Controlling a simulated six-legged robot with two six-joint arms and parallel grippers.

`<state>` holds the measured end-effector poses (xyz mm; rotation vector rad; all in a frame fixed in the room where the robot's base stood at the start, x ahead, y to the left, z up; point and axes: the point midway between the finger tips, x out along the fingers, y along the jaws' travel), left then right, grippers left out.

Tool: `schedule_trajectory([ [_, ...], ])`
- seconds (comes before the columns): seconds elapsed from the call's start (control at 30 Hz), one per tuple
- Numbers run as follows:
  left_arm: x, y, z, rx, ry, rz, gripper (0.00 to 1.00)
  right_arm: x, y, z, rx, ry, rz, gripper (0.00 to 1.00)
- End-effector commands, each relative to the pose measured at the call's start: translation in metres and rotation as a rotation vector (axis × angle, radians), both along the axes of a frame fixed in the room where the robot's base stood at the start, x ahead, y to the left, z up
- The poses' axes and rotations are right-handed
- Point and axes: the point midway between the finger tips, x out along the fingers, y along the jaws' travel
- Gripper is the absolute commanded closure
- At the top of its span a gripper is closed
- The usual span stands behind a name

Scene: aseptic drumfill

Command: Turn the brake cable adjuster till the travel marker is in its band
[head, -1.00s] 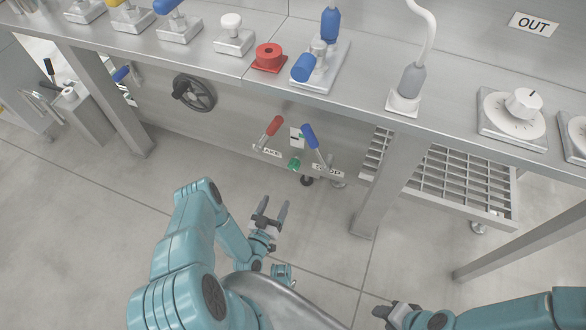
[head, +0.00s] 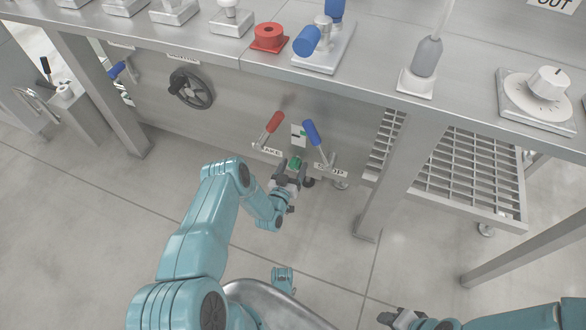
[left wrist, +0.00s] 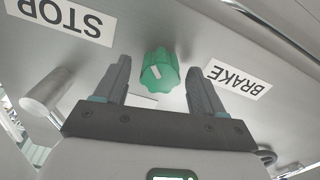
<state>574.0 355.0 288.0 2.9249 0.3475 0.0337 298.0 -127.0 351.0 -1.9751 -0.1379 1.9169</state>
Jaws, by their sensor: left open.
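The brake cable adjuster is a ribbed green knob (left wrist: 160,72) with a white mark on its face, between the BRAKE label (left wrist: 238,78) and the STOP label (left wrist: 62,18). It also shows in the head view (head: 295,163). My left gripper (head: 291,174) is open at the knob, one finger on each side of it. In the left wrist view gaps show between knob and fingers. A white travel plate (head: 299,136) with a green band is above the knob; its marker is too small to read. My right gripper (head: 398,319) is low at the bottom edge, apart from the panel.
A red-handled lever (head: 273,123) and a blue-handled lever (head: 311,133) stand either side of the plate. A black handwheel (head: 191,89) is farther left. A table leg (head: 392,180) and a slatted rack (head: 455,170) are to the right. The floor below is clear.

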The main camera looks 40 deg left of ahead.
Motion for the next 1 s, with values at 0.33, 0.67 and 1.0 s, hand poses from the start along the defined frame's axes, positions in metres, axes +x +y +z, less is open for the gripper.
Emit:
schedule_trajectory([
  [0.33,-0.0002,0.0000,0.0003,0.001,0.000,-0.001,0.86,0.0000,0.0001,0.0003,0.000,0.000,0.001,0.57],
  [0.67,-0.0002,-0.0002,0.0003,0.041,0.009,-0.001,0.86,-0.0001,0.0001,-0.0001,0.000,0.000,0.001,0.57],
  [1.0,0.0001,-0.0009,0.0003,0.268,0.063,-0.001,0.86,0.0001,-0.0001,-0.0011,0.000,0.000,0.000,0.57],
])
